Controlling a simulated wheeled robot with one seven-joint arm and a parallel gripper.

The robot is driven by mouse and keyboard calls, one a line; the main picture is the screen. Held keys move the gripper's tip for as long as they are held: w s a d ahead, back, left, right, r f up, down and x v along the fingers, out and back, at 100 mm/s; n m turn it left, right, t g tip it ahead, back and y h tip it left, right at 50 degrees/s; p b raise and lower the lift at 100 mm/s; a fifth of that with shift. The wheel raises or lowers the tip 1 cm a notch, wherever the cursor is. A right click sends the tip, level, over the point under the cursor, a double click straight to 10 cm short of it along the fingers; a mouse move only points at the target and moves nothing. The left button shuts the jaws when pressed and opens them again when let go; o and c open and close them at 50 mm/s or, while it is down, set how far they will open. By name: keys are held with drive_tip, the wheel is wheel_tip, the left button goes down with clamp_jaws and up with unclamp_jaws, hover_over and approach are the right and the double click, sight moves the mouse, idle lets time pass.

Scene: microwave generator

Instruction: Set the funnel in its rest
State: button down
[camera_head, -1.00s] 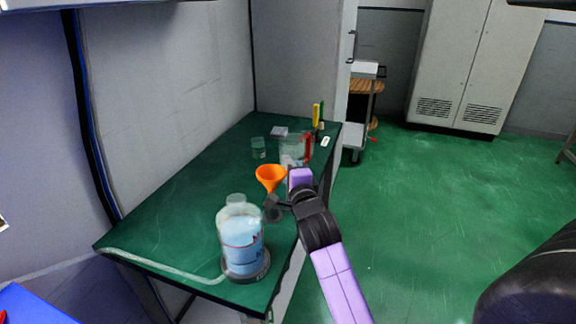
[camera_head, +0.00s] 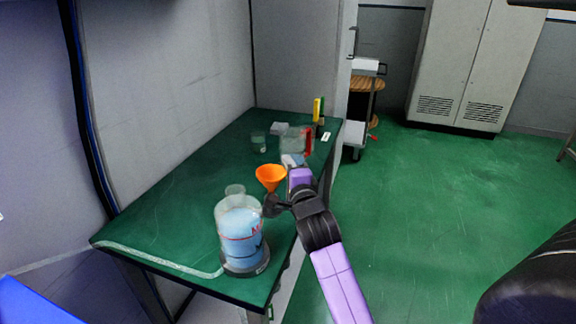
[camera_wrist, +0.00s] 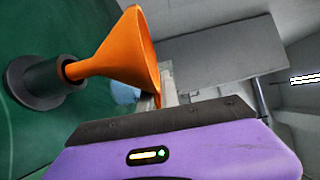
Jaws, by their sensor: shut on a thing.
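The orange funnel (camera_head: 270,177) is wide end up near the table's right edge. In the wrist view the funnel (camera_wrist: 125,52) has its narrow spout at the mouth of the dark grey round rest (camera_wrist: 38,84), which has a wide flat base. The spout tip is hidden there, and I cannot tell how deep it sits. The rest (camera_head: 272,210) is partly hidden in the head view. My gripper (camera_head: 285,197) is beside the funnel at its right, shut on the funnel's rim side. The fingertips are mostly hidden behind the funnel in the wrist view.
A large clear bottle of blue liquid (camera_head: 240,238) stands in front of the funnel on the green table (camera_head: 180,210). Behind are a clear box with a red part (camera_head: 296,142), a small glass (camera_head: 258,142) and a yellow item (camera_head: 317,110). The table's left side is clear.

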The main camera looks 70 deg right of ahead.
drive_tip(key=shift+f+b, duration=1.75)
drive_tip(key=shift+f, duration=0.1)
drive_tip(key=c, duration=1.5)
unclamp_jaws()
drive_tip(key=shift+a, duration=0.1)
drive_tip(key=shift+v, duration=3.85)
